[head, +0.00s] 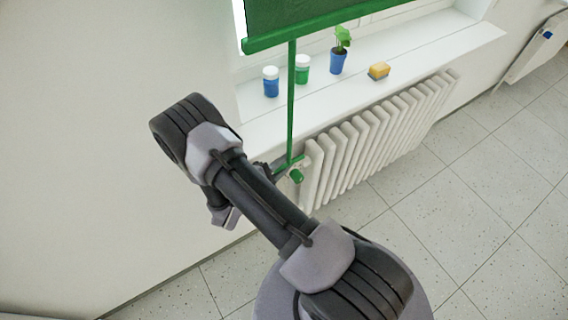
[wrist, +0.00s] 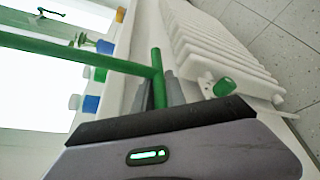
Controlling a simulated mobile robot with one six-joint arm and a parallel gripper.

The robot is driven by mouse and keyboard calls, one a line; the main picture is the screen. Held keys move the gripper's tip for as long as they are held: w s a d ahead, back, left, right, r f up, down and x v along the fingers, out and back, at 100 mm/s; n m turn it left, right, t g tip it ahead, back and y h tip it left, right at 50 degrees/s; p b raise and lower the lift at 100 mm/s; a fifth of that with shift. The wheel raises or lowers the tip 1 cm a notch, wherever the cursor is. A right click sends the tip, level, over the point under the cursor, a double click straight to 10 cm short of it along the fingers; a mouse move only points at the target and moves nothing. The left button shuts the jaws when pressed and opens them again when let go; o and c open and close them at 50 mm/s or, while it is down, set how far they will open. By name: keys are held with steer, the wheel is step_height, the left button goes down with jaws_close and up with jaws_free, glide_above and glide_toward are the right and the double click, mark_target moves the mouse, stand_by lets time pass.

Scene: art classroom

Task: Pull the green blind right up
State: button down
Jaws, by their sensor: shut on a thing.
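The green blind (head: 330,12) hangs at the top of the head view, its bottom bar (head: 320,30) above the window sill. A long green pull rod (head: 291,100) runs down from the bar to a short green crosspiece handle (head: 289,163) at the left end of the radiator. In the wrist view the rod (wrist: 80,57) comes in from the left and meets the handle (wrist: 158,78). My gripper (head: 283,170) is shut on the handle. Its grey fingers (wrist: 170,90) show at the handle in the wrist view, partly hidden by the gripper body.
A white radiator (head: 375,135) stands close right of my gripper, with a green valve knob (head: 297,175) just below the handle. On the sill (head: 430,50) stand a blue jar (head: 271,82), a green jar (head: 302,70), a potted plant (head: 339,58) and a yellow sponge (head: 379,71).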

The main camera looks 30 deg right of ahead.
steer(key=r+p, duration=0.1)
steer(key=r, duration=0.2)
steer(key=shift+s+d+r, duration=0.1)
steer(key=shift+s+r, duration=0.1)
steer(key=shift+f, duration=0.2)
steer(key=c, duration=1.4)
jaws_free()
